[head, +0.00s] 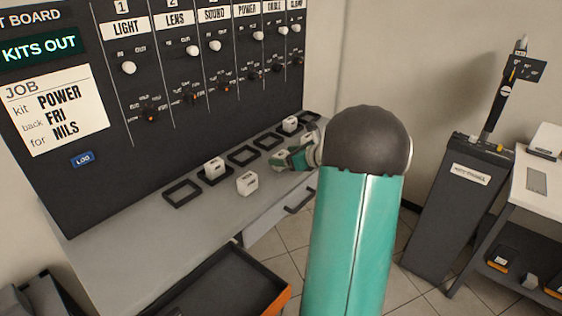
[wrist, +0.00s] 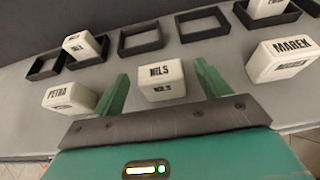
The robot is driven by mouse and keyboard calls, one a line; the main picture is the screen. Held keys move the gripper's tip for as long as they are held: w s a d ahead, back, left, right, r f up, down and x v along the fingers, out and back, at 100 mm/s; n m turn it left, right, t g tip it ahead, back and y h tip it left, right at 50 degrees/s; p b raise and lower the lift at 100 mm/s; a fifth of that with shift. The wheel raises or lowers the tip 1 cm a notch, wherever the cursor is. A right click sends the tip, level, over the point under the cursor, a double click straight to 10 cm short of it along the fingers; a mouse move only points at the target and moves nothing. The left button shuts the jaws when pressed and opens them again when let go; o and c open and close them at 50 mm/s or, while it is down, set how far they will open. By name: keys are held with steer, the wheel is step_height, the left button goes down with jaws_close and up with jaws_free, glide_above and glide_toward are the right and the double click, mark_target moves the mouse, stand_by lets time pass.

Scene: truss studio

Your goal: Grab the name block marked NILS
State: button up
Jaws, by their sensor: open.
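The white name block marked NILS (wrist: 161,80) stands on the grey shelf in the wrist view, its lettering facing me. My gripper (wrist: 160,76) is open, with one green finger on each side of the block. The block lies between the fingers, with a gap visible at each side; I see no grip on it.
A block marked PETRA (wrist: 70,98) stands left and one marked MAREK (wrist: 283,60) stands right. Black square frames (wrist: 140,40) line the shelf behind; two hold blocks. The job card (head: 57,108) reads POWER, FRI, NILS.

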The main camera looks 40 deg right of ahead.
mark_target(284, 155)
steer(key=x, duration=0.3)
steer(key=shift+w, duration=0.15)
steer(key=c, duration=1.1)
steer(key=shift+o, duration=0.2)
